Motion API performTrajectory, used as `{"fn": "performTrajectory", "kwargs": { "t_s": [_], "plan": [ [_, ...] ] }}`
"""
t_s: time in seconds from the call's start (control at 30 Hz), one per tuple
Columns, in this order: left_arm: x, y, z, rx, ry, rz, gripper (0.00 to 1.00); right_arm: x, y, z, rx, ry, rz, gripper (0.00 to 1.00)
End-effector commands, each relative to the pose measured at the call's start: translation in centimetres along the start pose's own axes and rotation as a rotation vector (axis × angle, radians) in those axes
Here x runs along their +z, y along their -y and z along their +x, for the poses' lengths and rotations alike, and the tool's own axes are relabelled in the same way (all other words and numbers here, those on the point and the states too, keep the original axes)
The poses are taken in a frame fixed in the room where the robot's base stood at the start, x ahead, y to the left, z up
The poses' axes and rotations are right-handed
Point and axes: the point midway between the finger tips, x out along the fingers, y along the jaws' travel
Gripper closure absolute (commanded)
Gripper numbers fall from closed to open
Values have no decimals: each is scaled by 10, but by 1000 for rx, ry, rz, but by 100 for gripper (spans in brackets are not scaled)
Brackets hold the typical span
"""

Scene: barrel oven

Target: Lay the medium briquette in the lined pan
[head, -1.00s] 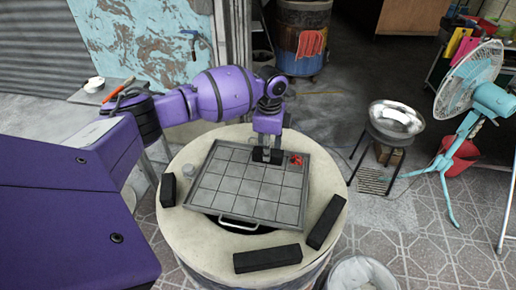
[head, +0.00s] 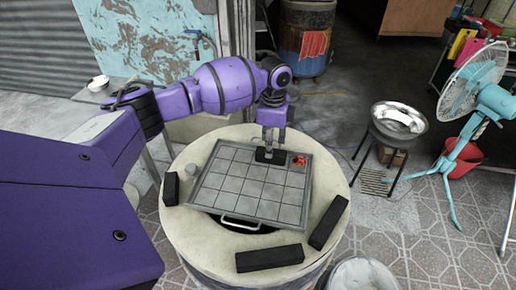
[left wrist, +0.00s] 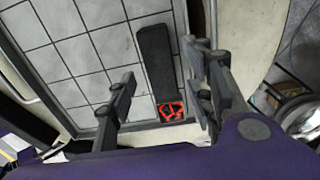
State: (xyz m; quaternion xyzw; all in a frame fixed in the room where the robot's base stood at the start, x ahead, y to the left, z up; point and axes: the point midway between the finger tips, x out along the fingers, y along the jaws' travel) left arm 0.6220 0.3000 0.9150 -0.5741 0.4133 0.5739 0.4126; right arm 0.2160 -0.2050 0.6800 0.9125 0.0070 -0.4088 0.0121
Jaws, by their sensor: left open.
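The lined pan (head: 233,182) is a grey square tray with grid lines, lying on the round top of the barrel oven. A black briquette (head: 277,159) lies in it near its far right edge, beside a small red item (head: 299,160). In the left wrist view this briquette (left wrist: 157,68) lies flat on the grid. My left gripper (head: 267,149) is over the briquette; its open fingers (left wrist: 163,97) are spread apart with nothing gripped. I cannot tell whether this is the medium briquette. My right gripper is not in view.
Three other black briquettes lie on the oven rim: a short one (head: 171,188) at left, one (head: 329,222) at right and a long one (head: 270,257) in front. A metal bowl (head: 398,119) on a stand and a fan (head: 478,98) stand at right.

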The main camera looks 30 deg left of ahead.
Motion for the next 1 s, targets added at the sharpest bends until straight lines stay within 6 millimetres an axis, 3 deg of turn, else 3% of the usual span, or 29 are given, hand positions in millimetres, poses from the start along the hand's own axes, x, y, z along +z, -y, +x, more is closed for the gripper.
{"fn": "performTrajectory", "kwargs": {
  "t_s": [0.2, 0.4, 0.6, 1.0],
  "plan": [
    [-1, 2, -53, -6, -2, 1, 52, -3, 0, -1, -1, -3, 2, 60],
    [0, 1, -85, -5, 0, 1, 52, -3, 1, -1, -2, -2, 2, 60],
    [0, 0, -96, -1, 0, 0, 52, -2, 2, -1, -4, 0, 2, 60],
    [-2, 1, -93, -10, -4, -4, 52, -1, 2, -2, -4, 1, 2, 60]
  ]
}}
